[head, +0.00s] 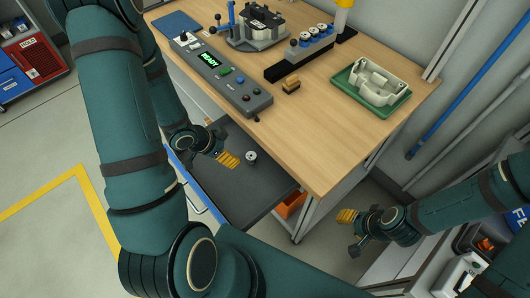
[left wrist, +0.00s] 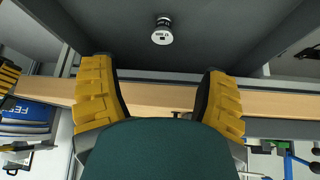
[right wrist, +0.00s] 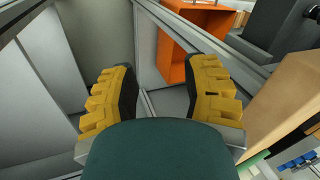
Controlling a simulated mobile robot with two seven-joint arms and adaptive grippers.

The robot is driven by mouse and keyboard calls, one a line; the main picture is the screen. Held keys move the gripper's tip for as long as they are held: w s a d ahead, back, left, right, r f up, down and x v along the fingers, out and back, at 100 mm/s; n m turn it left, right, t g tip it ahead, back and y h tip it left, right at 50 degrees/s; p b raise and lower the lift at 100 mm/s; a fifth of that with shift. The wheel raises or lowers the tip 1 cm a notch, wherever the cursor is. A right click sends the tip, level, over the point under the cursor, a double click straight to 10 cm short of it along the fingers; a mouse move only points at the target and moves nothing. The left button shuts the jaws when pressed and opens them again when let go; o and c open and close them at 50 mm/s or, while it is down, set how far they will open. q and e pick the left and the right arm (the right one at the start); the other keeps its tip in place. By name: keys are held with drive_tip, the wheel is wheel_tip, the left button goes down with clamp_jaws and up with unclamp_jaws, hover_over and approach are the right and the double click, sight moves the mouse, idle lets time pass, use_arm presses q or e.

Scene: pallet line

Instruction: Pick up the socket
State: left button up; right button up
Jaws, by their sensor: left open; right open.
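The socket (head: 251,156) is a small light-topped cylinder standing in the open dark drawer (head: 262,190) under the workbench. It also shows in the left wrist view (left wrist: 162,33), ahead of and between the spread fingers, apart from them. My left gripper (head: 225,157) is open and empty at the drawer, just left of the socket; part of it is hidden behind its wrist. My right gripper (head: 351,230) is open and empty, low beside the bench's right end, away from the socket.
On the workbench (head: 330,135) stand a control box (head: 222,80) reading READY, a clamp fixture (head: 258,28), a black rack (head: 300,60) with several similar cylinders, and a green tray (head: 372,98) with a pale housing. An orange bin (head: 291,204) sits below the bench, near the drawer.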

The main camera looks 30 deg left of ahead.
sight(249, 156)
use_arm(q)
drive_tip(key=b+x, duration=0.2)
drive_tip(key=x, duration=0.5)
drive_tip(key=shift+w+d+f+b, duration=0.1)
drive_tip(key=shift+w+f+b, duration=0.1)
drive_tip(key=shift+f+b, duration=0.2)
drive_tip(key=shift+w+d+f, duration=0.2)
drive_tip(key=shift+w+f, duration=0.25)
drive_tip(key=shift+f, duration=0.1)
drive_tip(key=b+x, duration=0.1)
drive_tip(key=x, duration=0.3)
drive_tip(key=shift+w+f+b, duration=0.1)
drive_tip(key=shift+w+b, duration=0.2)
clamp_jaws()
